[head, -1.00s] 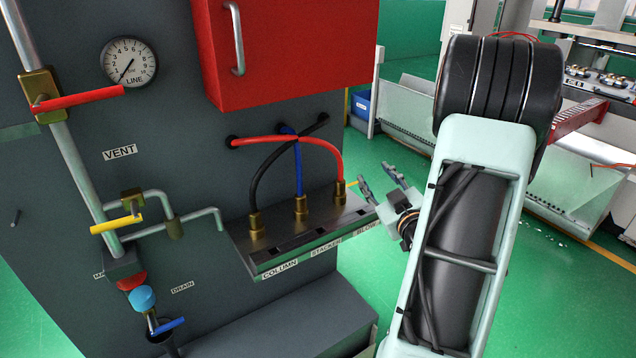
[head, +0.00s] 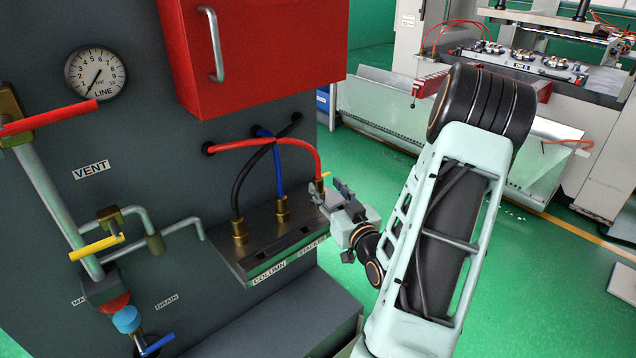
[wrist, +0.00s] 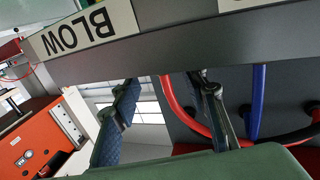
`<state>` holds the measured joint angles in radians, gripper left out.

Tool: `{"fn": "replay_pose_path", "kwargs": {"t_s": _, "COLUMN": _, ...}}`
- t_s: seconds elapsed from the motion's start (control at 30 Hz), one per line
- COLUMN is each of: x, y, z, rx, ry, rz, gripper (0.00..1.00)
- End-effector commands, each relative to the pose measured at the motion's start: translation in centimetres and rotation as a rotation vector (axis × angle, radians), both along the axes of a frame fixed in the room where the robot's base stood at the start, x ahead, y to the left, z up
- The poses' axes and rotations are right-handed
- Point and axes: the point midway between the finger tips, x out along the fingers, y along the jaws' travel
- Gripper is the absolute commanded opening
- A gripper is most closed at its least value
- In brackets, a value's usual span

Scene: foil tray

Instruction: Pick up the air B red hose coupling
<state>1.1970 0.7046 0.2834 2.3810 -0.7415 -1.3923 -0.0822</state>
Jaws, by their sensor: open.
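The red hose (head: 270,142) arches from the dark panel to a brass coupling (head: 319,187) at the right end of the manifold (head: 225,262). My gripper (head: 331,192) is open, its fingers in front of that end and partly hiding the coupling. I cannot tell whether they touch it. In the wrist view, my gripper (wrist: 163,85) has its two fingers apart, below the manifold edge with the BLOW label (wrist: 88,29). The red hose (wrist: 178,108) passes just left of the right finger. The coupling is not seen there.
The black hose (head: 240,185) and blue hose (head: 279,175) stand in brass couplings to the left. A red cabinet (head: 280,60) overhangs the hoses. Valve handles and pipes are at the far left. Green floor (head: 540,270) is open at the right.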

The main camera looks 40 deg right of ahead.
Motion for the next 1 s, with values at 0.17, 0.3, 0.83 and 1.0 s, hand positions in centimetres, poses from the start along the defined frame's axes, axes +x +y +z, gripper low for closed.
{"fn": "replay_pose_path", "kwargs": {"t_s": 0.17, "x": 2.6, "y": -0.3, "z": 0.3, "rx": 0.001, "ry": -0.001, "rz": 0.002, "gripper": 0.40}}
{"fn": "replay_pose_path", "kwargs": {"t_s": 0.3, "x": 4.3, "y": -0.7, "z": 0.1, "rx": -0.001, "ry": -0.001, "rz": 0.001, "gripper": 0.40}}
{"fn": "replay_pose_path", "kwargs": {"t_s": 0.83, "x": 4.9, "y": -0.9, "z": 0.0, "rx": -0.001, "ry": 0.000, "rz": 0.001, "gripper": 0.16}}
{"fn": "replay_pose_path", "kwargs": {"t_s": 1.0, "x": 4.9, "y": -0.9, "z": 0.0, "rx": -0.001, "ry": 0.000, "rz": 0.001, "gripper": 0.00}}
